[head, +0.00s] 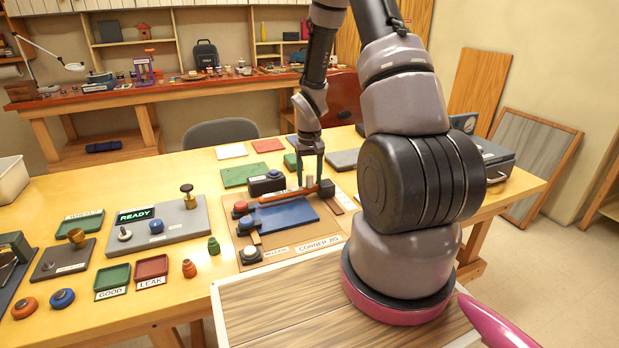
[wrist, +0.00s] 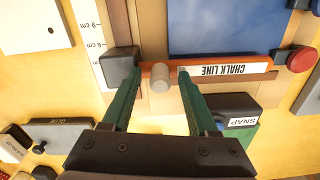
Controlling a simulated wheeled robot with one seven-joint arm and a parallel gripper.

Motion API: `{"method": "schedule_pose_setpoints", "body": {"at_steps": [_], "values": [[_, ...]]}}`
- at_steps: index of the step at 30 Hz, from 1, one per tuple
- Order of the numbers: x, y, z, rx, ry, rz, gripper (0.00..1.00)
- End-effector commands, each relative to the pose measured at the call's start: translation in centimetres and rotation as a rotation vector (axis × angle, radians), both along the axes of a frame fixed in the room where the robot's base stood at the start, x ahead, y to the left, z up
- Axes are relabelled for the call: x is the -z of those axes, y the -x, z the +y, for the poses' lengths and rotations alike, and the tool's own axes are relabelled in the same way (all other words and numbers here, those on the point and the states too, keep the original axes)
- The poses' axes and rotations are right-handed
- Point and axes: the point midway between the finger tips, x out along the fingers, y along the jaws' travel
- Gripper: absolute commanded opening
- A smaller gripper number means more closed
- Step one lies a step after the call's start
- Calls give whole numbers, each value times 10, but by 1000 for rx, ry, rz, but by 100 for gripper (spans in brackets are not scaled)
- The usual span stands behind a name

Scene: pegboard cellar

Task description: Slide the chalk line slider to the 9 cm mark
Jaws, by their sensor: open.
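The chalk line slider (wrist: 222,71) is an orange bar with a white CHALK LINE label and a pale round knob (wrist: 160,79). In the head view the bar (head: 285,195) crosses the jig beside the blue panel. A dark block (wrist: 121,68) sits at the bar's left end in the wrist view, next to a white scale (wrist: 88,32) with 9 cm and 6 cm readable. The bar lies below the 6 cm mark there. My gripper (wrist: 158,75) is open, its green fingers on either side of the knob, with gaps visible. The head view shows my gripper (head: 311,183) over the bar.
The blue panel (head: 285,215) lies on the CORNER JIG board (head: 262,262). A red knob (wrist: 301,60) is at the bar's other end. The black SNAP box (wrist: 237,102) stands close to one finger. A grey plate (head: 178,222) with knobs lies further left.

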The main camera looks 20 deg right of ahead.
Motion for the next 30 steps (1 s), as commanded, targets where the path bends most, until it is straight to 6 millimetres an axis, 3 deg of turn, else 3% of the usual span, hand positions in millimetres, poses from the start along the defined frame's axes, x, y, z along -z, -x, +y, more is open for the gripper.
{"method": "schedule_pose_setpoints", "body": {"at_steps": [4,9,30], "values": [[0,0,0,0,0,0,60],[0,0,0,0,0,0,0],[-1,0,0,1,0,0,0]]}}
